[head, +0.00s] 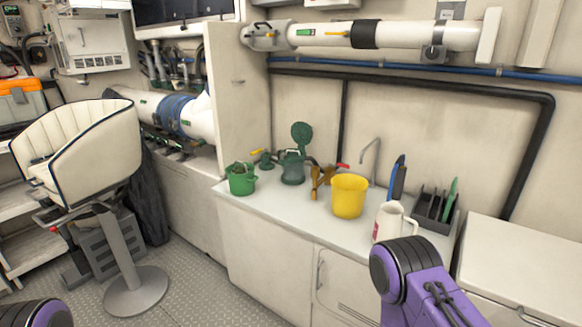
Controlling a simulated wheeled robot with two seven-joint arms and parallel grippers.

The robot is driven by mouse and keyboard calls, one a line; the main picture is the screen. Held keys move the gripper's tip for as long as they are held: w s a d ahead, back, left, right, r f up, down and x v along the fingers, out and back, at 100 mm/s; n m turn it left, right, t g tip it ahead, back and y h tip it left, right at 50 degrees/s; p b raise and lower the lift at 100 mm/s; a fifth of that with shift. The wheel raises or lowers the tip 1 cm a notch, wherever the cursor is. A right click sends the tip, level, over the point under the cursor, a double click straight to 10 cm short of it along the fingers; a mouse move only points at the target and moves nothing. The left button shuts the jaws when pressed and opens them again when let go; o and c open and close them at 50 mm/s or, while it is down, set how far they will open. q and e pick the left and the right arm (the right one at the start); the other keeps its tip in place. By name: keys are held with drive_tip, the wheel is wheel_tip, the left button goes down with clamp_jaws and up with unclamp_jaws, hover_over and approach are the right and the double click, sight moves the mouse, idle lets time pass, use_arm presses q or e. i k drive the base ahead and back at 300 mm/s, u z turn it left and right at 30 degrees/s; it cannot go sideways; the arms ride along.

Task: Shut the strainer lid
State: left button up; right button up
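The strainer (292,170) is a dark green-grey, cup-like body on the white counter, towards the back. Its round green lid (301,134) stands up above and behind the body, so the strainer is open. The inside of the body is too small to make out. Neither gripper is in view. Only a purple and black part of my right arm shows at the lower right, and a small part of my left arm at the lower left corner, both apart from the strainer.
On the counter (290,213), a green bucket (242,180) with dark contents stands left of the strainer. Brass valves (322,182), a yellow bucket (349,196), a white jug (391,222) and a tool caddy (433,214) stand to its right. A cream seat (85,150) stands left.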

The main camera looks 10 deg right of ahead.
sight(301, 133)
drive_tip(key=u, duration=1.1)
drive_tip(key=i, duration=0.9)
drive_tip(key=z, duration=0.3)
